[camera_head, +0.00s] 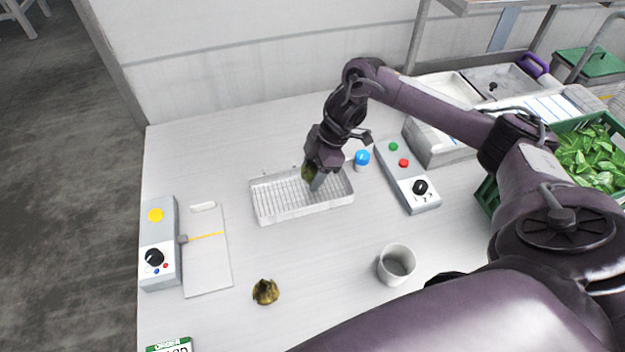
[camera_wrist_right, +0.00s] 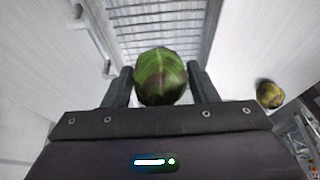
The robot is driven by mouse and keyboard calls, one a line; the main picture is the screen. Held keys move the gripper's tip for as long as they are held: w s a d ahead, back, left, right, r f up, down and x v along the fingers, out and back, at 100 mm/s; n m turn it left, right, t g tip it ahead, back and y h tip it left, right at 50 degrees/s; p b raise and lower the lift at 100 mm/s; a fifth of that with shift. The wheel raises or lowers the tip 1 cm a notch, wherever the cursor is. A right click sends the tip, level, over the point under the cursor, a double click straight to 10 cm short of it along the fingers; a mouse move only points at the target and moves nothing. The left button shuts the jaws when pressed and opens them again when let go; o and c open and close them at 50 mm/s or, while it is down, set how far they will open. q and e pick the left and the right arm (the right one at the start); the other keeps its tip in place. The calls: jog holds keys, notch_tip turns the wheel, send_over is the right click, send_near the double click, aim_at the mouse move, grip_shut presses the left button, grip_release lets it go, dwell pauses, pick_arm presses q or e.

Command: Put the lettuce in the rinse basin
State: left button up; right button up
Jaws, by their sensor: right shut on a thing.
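My right gripper (camera_head: 317,184) is shut on a round green lettuce (camera_wrist_right: 160,78), which sits between both fingers in the right wrist view. In the head view the lettuce (camera_head: 308,173) is mostly hidden by the gripper. The gripper is over the right half of a white basin with a ribbed floor (camera_head: 262,214). The basin's ribbed floor (camera_wrist_right: 165,18) also shows beyond the lettuce in the right wrist view. I cannot tell whether the lettuce touches the floor. My left gripper is not in view.
A brownish-green head (camera_head: 265,291) lies on the table front. A grey mug (camera_head: 396,264), blue-capped jar (camera_head: 361,160) and button box (camera_head: 408,178) stand right. A board (camera_head: 208,265) and another box (camera_head: 159,225) are left. A green crate (camera_head: 487,196) of leaves is far right.

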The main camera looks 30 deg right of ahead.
notch_tip(320, 180, down, 4)
jog(key=shift+r+p, duration=0.15)
jog(key=shift+p, duration=0.15)
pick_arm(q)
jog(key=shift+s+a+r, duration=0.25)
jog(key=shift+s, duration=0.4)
pick_arm(e)
jog(key=shift+f, duration=0.2)
jog(key=shift+f, duration=0.1)
jog(key=o, duration=1)
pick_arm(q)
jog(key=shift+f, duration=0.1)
